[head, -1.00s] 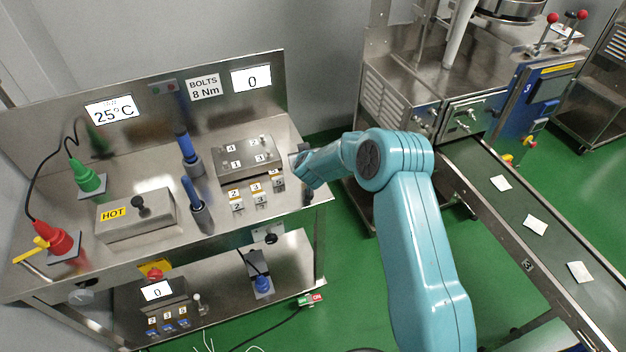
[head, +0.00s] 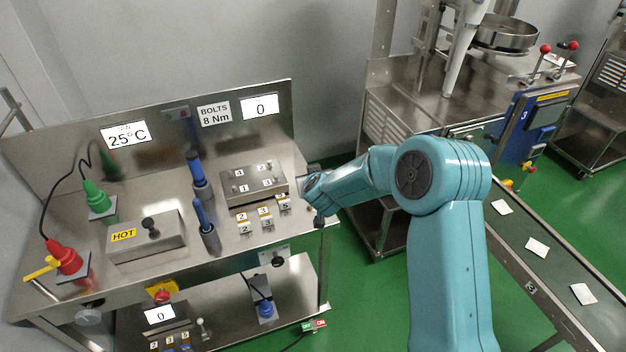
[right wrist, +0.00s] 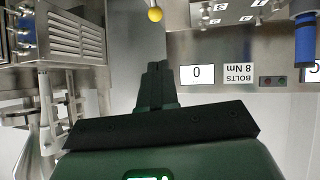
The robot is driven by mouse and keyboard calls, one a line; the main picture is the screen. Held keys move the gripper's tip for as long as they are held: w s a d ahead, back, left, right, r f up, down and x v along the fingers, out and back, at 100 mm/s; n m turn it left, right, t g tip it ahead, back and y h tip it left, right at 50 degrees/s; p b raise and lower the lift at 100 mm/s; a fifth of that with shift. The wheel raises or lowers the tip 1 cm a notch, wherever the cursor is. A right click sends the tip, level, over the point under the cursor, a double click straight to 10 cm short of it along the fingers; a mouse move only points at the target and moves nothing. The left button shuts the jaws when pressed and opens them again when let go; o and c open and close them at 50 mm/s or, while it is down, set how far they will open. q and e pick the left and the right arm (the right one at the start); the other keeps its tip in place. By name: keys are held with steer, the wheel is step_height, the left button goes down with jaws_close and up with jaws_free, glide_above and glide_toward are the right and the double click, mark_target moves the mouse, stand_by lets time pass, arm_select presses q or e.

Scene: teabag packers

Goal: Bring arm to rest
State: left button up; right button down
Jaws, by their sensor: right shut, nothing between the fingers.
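My right arm comes in from the bottom right of the head view, bent at a large joint. Its dark gripper (head: 319,218) is at the right end of the steel bench (head: 225,245), in front of the grey wall. I cannot tell from the head view whether it touches the bench edge. In the right wrist view, which is upside down, the two dark fingers (right wrist: 155,84) are together with nothing between them. My left gripper is in neither view.
The bench carries a numbered bolt block (head: 254,185), blue tools (head: 206,228), a HOT box (head: 146,235), and green (head: 99,198) and red (head: 66,257) tools. A conveyor (head: 560,268) with several white teabags runs at right. Green floor lies between them.

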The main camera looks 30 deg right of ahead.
steer(key=shift+s+a+r, duration=0.1)
steer(key=shift+s+r, duration=0.25)
steer(key=shift+r, duration=0.1)
steer(key=s+a+f+n+g+y, duration=0.2)
steer(key=s+a+f, duration=0.45)
steer(key=f, duration=0.25)
steer(key=s+a+f+n+g+y, duration=0.25)
steer(key=s+a+f, duration=0.25)
steer(key=a+f, duration=0.35)
steer(key=s+a+f+m+g+y, duration=0.1)
steer(key=s+a, duration=0.4)
steer(key=s, duration=0.5)
steer(key=s+a+f+m+g+y, duration=0.1)
steer(key=s+a+f+g+y, duration=0.2)
steer(key=s, duration=0.7)
steer(key=a+f+g, duration=0.1)
steer(key=a, duration=0.1)
steer(key=shift+s+a+f+m, duration=0.25)
steer(key=shift+s+a+m, duration=0.05)
steer(key=shift+m, duration=0.05)
steer(key=shift+w+y, duration=0.1)
steer(key=shift+y, duration=0.15)
